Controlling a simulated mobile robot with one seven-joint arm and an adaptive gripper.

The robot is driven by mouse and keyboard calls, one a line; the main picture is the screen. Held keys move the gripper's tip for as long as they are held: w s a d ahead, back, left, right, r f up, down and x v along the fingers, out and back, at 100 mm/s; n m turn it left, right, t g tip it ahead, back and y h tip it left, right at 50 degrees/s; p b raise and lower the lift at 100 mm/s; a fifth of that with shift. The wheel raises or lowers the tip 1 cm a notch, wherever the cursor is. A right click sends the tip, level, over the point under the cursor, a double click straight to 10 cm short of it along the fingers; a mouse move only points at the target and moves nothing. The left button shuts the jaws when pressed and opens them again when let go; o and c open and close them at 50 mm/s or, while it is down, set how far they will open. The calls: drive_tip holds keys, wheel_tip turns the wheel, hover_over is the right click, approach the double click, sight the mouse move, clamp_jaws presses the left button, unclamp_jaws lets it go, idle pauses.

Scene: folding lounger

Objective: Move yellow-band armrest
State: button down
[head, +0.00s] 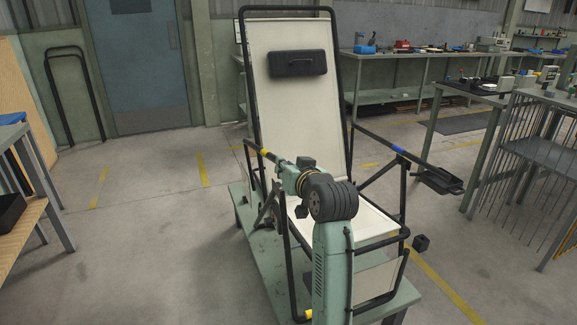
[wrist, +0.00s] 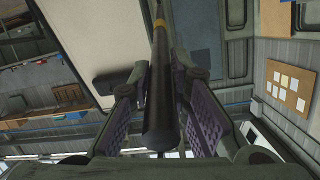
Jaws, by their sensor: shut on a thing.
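The yellow-band armrest (head: 256,148) is a thin black tube with a yellow band, on the left side of the lounger (head: 290,100). In the wrist view the armrest (wrist: 162,85) runs between the two purple finger pads of my gripper (wrist: 160,82), its round near end toward the camera. My gripper (head: 284,170) is shut on the armrest. The tube's near end is hidden behind my gripper and arm in the head view. The blue-band armrest (head: 415,158) stands out on the right side. The lounger's backrest is raised, with a black headrest pad.
The lounger stands on a low green platform (head: 262,245). A wire rack (head: 530,165) and bench are at the right, a wooden-topped bench (head: 28,215) at the left. The floor at left is clear.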

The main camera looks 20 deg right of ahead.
drive_tip(key=shift+w+r+p, duration=0.15)
drive_tip(key=shift+r+p, duration=0.2)
drive_tip(key=shift+r, duration=0.15)
drive_tip(key=shift+w+r+p, duration=0.15)
drive_tip(key=shift+r+p, duration=0.15)
drive_tip(key=shift+r, duration=0.2)
drive_tip(key=shift+f, duration=0.1)
drive_tip(key=c, duration=1.5)
unclamp_jaws()
drive_tip(key=shift+a, duration=0.1)
drive_tip(key=shift+s, duration=0.1)
drive_tip(key=v, duration=1.2)
drive_tip(key=shift+r, duration=0.2)
